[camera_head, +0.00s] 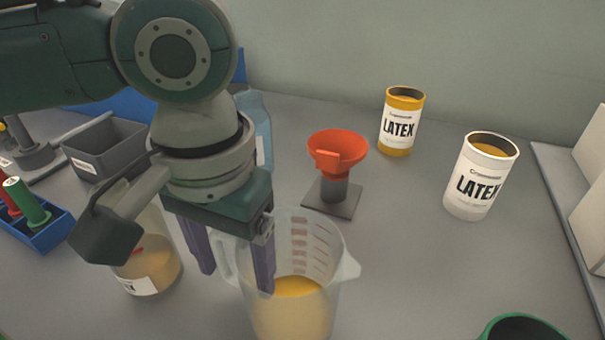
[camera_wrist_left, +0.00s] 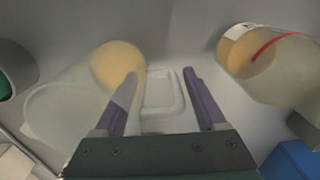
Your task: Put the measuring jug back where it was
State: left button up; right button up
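The clear measuring jug (camera_head: 325,255) with red markings stands at the bottom centre of the head view, partly filled with yellow-cream liquid; its base is cut off. Its handle is on its left side. My left gripper (camera_head: 236,281) points down at that side, its purple fingers apart. In the left wrist view the jug (camera_wrist_left: 65,110) is at left, and its handle (camera_wrist_left: 178,95) lies between the open fingers of the left gripper (camera_wrist_left: 162,72), with visible gaps. My right gripper is not in view.
A jar (camera_head: 150,268) of similar liquid stands left of the gripper. A red funnel on a stand (camera_head: 337,150) is behind the jug. Yellow (camera_head: 401,125) and white (camera_head: 478,185) latex cans stand right. A green-rimmed container (camera_head: 520,328) is at lower right. Table between jug and cans is clear.

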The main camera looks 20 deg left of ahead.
pick_arm(q)
jog(key=shift+o, duration=0.8)
jog(key=shift+r, duration=0.2)
notch_tip(320, 180, up, 11)
jog(key=p, duration=0.2)
jog(key=shift+d+p, duration=0.15)
jog(key=shift+p, duration=0.2)
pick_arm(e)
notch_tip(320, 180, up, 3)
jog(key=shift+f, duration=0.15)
pick_arm(q)
jog(key=shift+r, duration=0.45)
